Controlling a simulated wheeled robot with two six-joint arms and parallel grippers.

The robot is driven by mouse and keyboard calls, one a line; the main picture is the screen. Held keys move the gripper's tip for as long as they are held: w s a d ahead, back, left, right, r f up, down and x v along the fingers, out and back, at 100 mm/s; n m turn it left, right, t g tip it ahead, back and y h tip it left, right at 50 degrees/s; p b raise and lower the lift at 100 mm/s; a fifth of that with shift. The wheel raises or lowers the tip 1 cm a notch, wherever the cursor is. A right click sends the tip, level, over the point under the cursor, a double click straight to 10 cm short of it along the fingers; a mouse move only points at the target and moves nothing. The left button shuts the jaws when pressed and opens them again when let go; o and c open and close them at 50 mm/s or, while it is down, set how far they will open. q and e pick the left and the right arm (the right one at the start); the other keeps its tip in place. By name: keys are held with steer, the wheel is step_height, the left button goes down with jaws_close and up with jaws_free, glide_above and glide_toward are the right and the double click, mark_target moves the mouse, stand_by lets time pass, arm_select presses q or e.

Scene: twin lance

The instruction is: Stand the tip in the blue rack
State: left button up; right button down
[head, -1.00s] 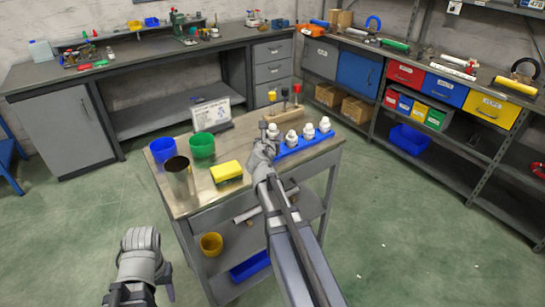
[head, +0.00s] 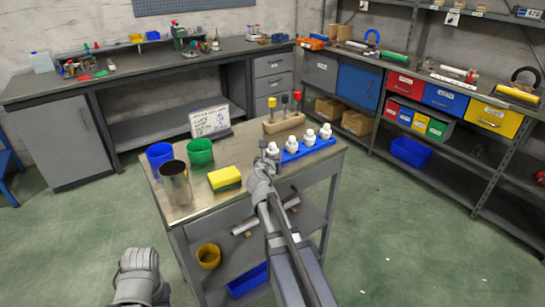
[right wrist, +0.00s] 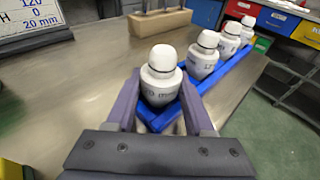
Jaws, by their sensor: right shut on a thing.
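The blue rack (head: 308,151) stands on the workbench's right edge, with several white round-capped tips (head: 309,138) in a row. My right gripper (right wrist: 160,105) is shut on the nearest white tip (right wrist: 161,78), a finger on each side. This tip is upright at the rack's near end, level with the others. Its foot is hidden by the gripper, so I cannot tell whether it is fully seated. The rack also shows in the right wrist view (right wrist: 225,68). My left arm shows at the bottom left of the head view, but its fingers cannot be made out.
A wooden stand (head: 283,122) with coloured-handled tools is behind the rack. A yellow sponge (head: 224,178), metal cup (head: 175,182), blue cup (head: 159,155), green cup (head: 200,151) and sign (head: 210,119) share the bench (head: 240,150). Bare bench top lies left of the rack.

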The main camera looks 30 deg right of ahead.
steer(key=shift+f, duration=0.2)
arm_select(q)
steer(key=shift+f, duration=0.15)
arm_select(e)
steer(key=shift+c, duration=1.4)
jaws_free()
steer(key=shift+r, duration=0.1)
